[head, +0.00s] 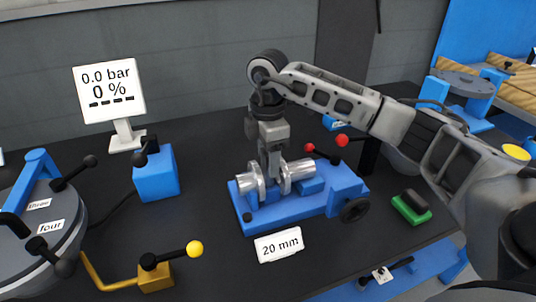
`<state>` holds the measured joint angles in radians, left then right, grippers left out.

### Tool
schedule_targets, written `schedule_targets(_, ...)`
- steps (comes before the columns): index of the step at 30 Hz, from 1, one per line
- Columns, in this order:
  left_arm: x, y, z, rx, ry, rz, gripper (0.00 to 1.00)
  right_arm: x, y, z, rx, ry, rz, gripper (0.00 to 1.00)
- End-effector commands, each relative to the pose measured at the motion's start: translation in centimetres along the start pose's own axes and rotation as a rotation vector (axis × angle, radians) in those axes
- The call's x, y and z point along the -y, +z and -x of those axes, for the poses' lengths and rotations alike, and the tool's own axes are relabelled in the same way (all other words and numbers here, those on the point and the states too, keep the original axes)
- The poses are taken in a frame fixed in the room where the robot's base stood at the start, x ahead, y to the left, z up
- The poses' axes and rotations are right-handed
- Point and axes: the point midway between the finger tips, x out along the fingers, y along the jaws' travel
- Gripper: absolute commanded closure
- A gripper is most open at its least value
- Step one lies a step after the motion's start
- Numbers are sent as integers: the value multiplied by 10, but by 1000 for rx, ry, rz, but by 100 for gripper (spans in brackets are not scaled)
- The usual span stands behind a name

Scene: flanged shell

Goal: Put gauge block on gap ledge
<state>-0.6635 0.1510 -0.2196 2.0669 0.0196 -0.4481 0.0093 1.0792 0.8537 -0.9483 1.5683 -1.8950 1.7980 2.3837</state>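My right gripper (270,178) points down between two silver flanged parts, the left flange (252,183) and the right flange (299,173), on a blue fixture (335,198). Its fingers are small and grey here, and I cannot tell whether they are open or shut on something. I cannot make out a separate gauge block; one could be hidden at the fingertips. The gap ledge is not clearly visible, as the gripper covers the space between the flanges. A white sign (279,245) reading "20 mm" stands in front of the fixture. My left gripper is not in view.
A white display (109,91) reads 0.0 bar and 0 %. A blue box (156,174), a round lidded vessel (40,235) and a brass valve (156,274) with a yellow knob stand left. A green block (411,211) with a black top lies right. The bench's front middle is fairly clear.

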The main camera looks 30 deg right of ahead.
Motion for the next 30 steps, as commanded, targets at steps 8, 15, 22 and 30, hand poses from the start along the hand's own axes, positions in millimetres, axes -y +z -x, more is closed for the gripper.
schedule_targets(8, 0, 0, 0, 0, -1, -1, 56, -1, -1, 15, -2, 4, 0, 46)
schedule_targets(15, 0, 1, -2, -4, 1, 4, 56, -1, -1, 66, -3, 6, 1, 46)
schedule_targets(22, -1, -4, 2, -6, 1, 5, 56, -1, 0, 110, 0, 3, 0, 46)
schedule_targets(30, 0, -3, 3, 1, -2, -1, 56, 0, 0, 124, 0, 0, -1, 46)
